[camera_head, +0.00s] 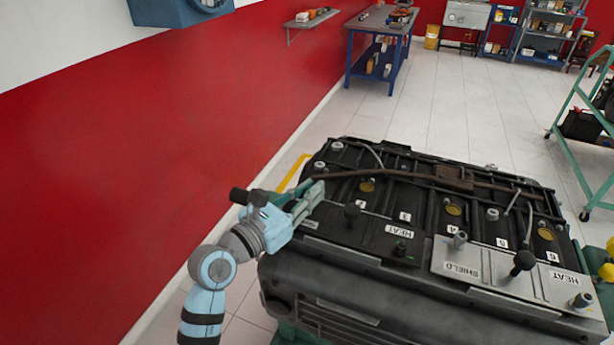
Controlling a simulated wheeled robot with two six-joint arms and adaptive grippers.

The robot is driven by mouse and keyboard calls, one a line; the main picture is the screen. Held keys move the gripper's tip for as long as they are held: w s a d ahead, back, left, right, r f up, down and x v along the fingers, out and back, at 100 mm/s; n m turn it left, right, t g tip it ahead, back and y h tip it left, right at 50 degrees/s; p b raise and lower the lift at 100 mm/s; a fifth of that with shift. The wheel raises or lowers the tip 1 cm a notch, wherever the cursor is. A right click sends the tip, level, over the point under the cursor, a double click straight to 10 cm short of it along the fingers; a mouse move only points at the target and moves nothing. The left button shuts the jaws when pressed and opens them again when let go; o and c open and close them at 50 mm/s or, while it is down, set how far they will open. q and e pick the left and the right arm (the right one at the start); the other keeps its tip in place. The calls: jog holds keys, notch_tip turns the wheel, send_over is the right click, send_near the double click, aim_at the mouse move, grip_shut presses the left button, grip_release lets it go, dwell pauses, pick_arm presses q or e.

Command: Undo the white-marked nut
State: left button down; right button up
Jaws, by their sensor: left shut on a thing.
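The black engine (350,262) fills the lower right of the head view. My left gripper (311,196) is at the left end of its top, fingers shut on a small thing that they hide. I cannot tell whether it is the white-marked nut. Other fasteners stand on the engine: a pale nut (320,166) behind the gripper, another at the far left corner (337,146), a dark knob (352,211) right of the gripper, a green-topped one (401,248), a grey one (460,240) and a black knob (523,262). No white mark is clear on any. My right gripper is out of view.
A rusty pipe (420,177) runs across the engine top. Plates marked HEAT and SHIELD (500,272) lie on its near side. A red wall (150,150) is close on the left. A green cart (580,125) stands at the right, a workbench (378,22) at the back. The tiled floor between is clear.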

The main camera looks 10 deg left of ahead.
pick_arm(q)
jog(key=shift+n+t+y+p, duration=0.4)
jog(key=shift+n+y+p, duration=0.15)
jog(key=shift+y, duration=0.15)
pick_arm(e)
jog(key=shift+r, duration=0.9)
pick_arm(q)
jog(key=c, duration=1.5)
grip_release()
jog(key=shift+c, duration=0.2)
jog(key=v, duration=1.2)
jog(key=shift+s+a, duration=0.1)
jog(key=shift+r, duration=0.1)
